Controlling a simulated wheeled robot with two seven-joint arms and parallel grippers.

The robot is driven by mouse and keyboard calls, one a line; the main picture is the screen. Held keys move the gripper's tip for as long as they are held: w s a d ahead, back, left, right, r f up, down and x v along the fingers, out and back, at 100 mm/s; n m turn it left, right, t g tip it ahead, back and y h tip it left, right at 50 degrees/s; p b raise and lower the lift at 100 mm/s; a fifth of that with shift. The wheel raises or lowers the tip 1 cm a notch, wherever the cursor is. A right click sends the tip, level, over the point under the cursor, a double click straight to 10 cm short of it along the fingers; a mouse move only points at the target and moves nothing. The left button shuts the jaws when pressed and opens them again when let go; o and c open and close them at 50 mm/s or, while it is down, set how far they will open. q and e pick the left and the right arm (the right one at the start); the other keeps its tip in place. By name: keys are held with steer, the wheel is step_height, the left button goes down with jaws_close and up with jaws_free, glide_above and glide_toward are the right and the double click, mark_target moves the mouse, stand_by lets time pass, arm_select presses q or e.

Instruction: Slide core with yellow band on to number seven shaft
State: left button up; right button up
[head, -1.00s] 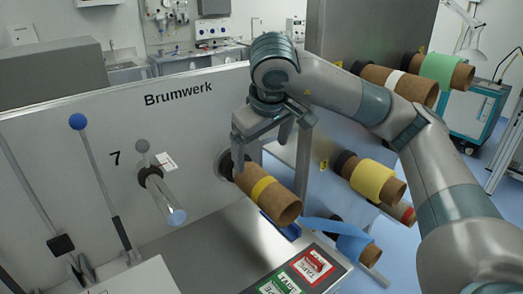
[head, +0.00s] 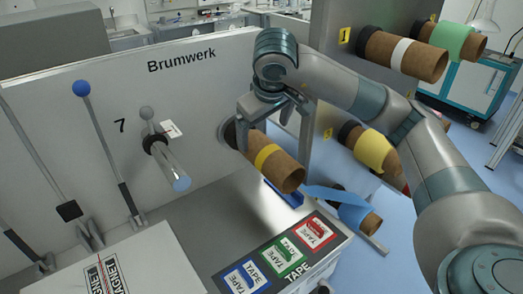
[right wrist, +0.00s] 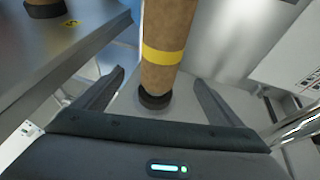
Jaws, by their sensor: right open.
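The brown core with a yellow band (head: 267,158) sits on a shaft at the right part of the grey Brumwerk panel. The number seven shaft (head: 172,166) sticks out of the panel to its left, bare, below the printed 7. My right gripper (head: 270,128) is open at the panel end of the core. In the right wrist view the banded core (right wrist: 167,48) runs between the two spread fingers, with a gap at each side, and a black collar (right wrist: 154,99) shows at its base. My left gripper is out of view.
Two long levers (head: 107,150) with knobs stand left of the shaft. Other cores with white (head: 401,52), green, yellow and blue bands hang on a rack at the right.

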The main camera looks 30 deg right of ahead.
mark_target(258, 148)
steer(key=p+x, duration=0.3)
steer(key=x, duration=0.8)
steer(key=shift+f, duration=0.25)
steer(key=c, duration=1.6)
steer(key=shift+w+b, duration=0.5)
steer(key=shift+w, duration=0.3)
steer(key=shift+w+a+b, duration=0.15)
steer(key=shift+w+b, duration=0.35)
steer(key=shift+w, duration=0.6)
steer(key=shift+w+f+b, duration=0.1)
steer(key=shift+w+b, duration=0.05)
steer(key=shift+b, duration=0.55)
